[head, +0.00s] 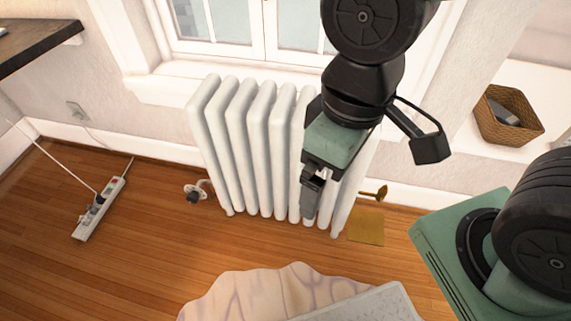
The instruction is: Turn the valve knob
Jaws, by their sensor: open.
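A white ribbed radiator (260,145) stands under the window. A small valve with a dark knob (194,196) sticks out low at its left side. A brass fitting (376,193) shows low at its right side; I cannot tell whether it is also a valve. My gripper (312,195) points down in front of the right part of the radiator. It is open, with nothing seen between its fingers. It is well to the right of the dark knob and left of the brass fitting, apart from both in the picture. My arm hides part of the radiator.
A power strip (100,209) with plugs and cables lies on the wood floor at left. A yellowish square (366,227) lies by the radiator's right foot. A pale rug (245,295) is in front. A wicker basket (507,116) is at right.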

